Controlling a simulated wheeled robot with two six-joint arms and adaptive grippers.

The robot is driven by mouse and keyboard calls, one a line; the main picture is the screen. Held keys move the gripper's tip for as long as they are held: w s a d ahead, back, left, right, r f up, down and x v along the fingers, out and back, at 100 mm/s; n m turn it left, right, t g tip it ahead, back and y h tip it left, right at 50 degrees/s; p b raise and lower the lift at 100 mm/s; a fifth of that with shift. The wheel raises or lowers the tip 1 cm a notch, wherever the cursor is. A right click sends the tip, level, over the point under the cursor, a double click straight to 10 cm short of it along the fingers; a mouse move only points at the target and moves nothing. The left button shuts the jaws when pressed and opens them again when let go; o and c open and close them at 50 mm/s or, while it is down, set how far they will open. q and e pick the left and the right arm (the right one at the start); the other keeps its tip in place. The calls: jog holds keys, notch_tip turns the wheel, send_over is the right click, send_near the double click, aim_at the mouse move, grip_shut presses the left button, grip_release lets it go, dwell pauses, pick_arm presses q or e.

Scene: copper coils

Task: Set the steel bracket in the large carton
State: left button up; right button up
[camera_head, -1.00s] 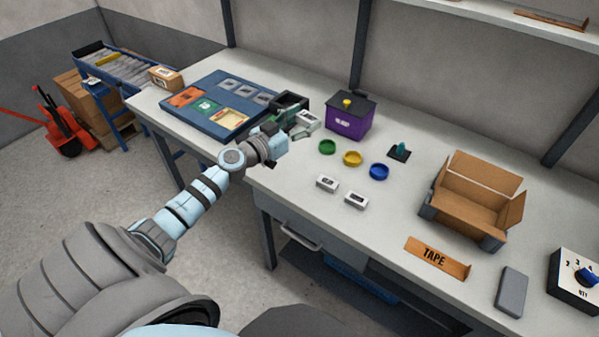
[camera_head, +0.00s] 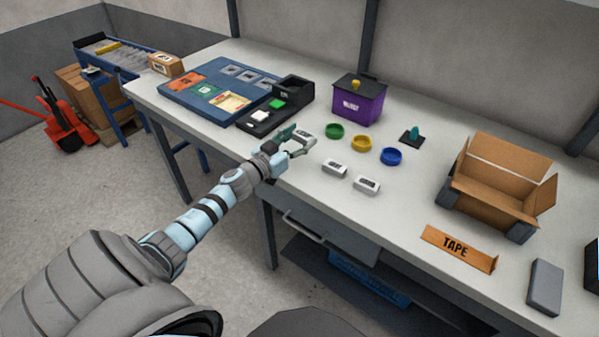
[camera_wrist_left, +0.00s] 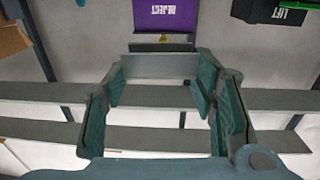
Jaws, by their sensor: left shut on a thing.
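My left gripper (camera_head: 300,146) is shut on the steel bracket, above the near part of the workbench. In the left wrist view, the grey steel bracket (camera_wrist_left: 160,66) lies between the green-padded fingers of the gripper (camera_wrist_left: 160,90). In the head view the bracket is too small to tell from the fingers. The large carton (camera_head: 508,172) stands open on the right of the bench, flaps up, with dark grey corner pieces around its base. The gripper is well to the left of the carton. My right gripper is not in view.
A purple reject bin (camera_head: 358,103) stands behind the gripper. Green, yellow and blue rings (camera_head: 391,157) and two small white blocks (camera_head: 367,186) lie between gripper and carton. A TAPE sign (camera_head: 459,249) lies before the carton. A black device (camera_head: 262,121) sits left.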

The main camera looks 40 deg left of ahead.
aim_at(299, 164)
pick_arm(q)
notch_tip(299, 164, down, 7)
jog(key=b, duration=0.3)
jog(key=shift+r, duration=0.2)
jog(key=shift+f, duration=0.25)
jog(key=shift+r, duration=0.1)
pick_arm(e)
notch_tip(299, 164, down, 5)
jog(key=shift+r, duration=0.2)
pick_arm(q)
jog(key=shift+f, duration=0.2)
jog(key=o, duration=1.1)
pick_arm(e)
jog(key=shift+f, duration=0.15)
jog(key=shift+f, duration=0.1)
